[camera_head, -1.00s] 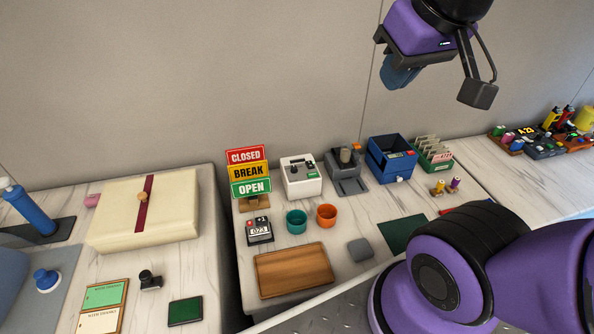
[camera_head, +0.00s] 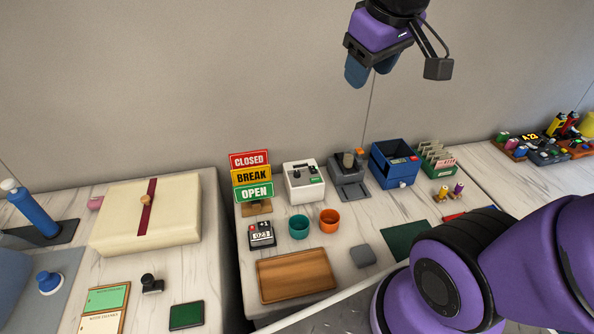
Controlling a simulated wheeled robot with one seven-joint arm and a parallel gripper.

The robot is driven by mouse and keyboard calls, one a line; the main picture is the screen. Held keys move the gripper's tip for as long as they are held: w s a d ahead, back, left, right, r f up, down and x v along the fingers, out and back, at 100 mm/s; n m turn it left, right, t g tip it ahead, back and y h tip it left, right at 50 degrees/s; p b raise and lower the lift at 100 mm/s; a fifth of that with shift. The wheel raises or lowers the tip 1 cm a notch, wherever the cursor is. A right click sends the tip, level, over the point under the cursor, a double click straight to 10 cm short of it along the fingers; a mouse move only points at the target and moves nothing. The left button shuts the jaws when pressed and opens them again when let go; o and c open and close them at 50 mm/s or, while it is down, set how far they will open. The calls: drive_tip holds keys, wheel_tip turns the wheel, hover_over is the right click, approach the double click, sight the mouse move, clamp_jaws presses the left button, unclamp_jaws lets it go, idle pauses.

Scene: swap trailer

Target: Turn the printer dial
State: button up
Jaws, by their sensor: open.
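A small white boxy device (camera_head: 304,191), which looks like the printer, stands on the middle counter beside the stacked signs. Its top carries dark, knob-like parts and its front a small green patch; which part is the dial is too small to tell. My gripper (camera_head: 371,78) hangs high above the counter, up and to the right of the white device in the picture. Its blue fingers point down, apart and empty. It is well clear of the device and touches nothing.
CLOSED, BREAK and OPEN signs (camera_head: 252,176) stand left of the device, a grey-black machine (camera_head: 348,182) right of it. A blue box (camera_head: 393,166) is farther right. A teal cup (camera_head: 299,226), an orange cup (camera_head: 329,221), a counter (camera_head: 262,235) and a wooden tray (camera_head: 296,275) lie in front.

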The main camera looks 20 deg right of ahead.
drive_tip(key=w+f+n+g, duration=0.1)
drive_tip(key=w+f+n, duration=0.25)
drive_tip(key=w, duration=0.55)
drive_tip(key=n+g+y, duration=0.1)
drive_tip(key=n+g, duration=0.2)
drive_tip(key=n, duration=0.7)
hover_over(297, 172)
wheel_tip(297, 172, down, 30)
wheel_tip(297, 172, down, 10)
drive_tip(key=c, duration=0.9)
